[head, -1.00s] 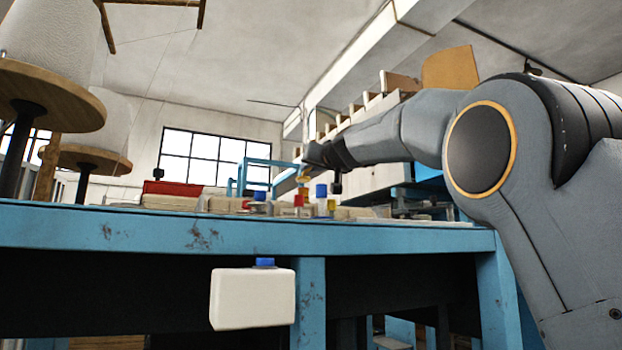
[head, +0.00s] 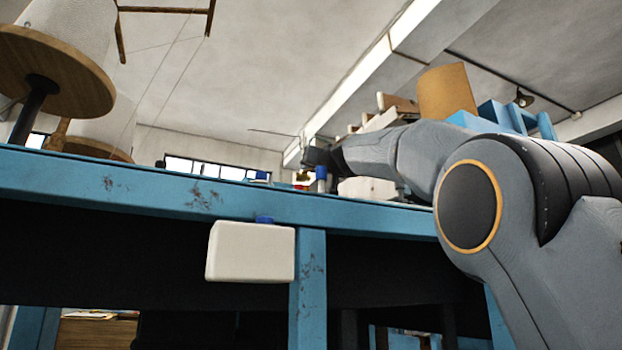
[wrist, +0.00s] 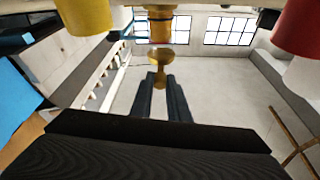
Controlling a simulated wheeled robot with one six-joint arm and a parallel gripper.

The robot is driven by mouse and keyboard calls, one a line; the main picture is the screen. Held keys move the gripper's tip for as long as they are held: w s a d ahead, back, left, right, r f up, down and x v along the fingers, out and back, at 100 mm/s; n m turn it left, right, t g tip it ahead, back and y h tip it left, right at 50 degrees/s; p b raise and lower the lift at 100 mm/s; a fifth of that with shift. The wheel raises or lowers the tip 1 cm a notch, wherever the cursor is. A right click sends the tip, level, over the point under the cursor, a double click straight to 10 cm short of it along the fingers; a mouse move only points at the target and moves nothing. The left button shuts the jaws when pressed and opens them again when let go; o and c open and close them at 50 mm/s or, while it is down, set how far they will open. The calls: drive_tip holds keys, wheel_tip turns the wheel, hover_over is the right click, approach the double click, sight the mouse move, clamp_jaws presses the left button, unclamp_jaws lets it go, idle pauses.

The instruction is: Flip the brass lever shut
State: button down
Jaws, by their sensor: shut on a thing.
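In the wrist view the brass lever (wrist: 161,58) shows at the top centre, with a rounded, cup-like part and a narrow end. My gripper (wrist: 159,80) has its two dark fingers on either side of that narrow end, shut on it. A brass and orange fitting (wrist: 160,25) lies in line with the lever at the top edge. In the head view my gripper (head: 316,158) is small and far off above the blue table, and the lever there is too small to make out clearly.
A yellow part (wrist: 85,14) and a red part (wrist: 300,25) flank the lever in the wrist view. The blue table edge (head: 150,185) hides most of the tabletop. Large spools (head: 60,75) stand at left.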

drive_tip(key=shift+f+t+b, duration=0.35)
drive_tip(key=shift+t+b, duration=0.05)
drive_tip(key=shift+b, duration=1.7)
drive_tip(key=c, duration=1.7)
unclamp_jaws()
drive_tip(key=shift+r, duration=0.15)
wheel_tip(320, 180, up, 10)
drive_tip(key=p, duration=0.9)
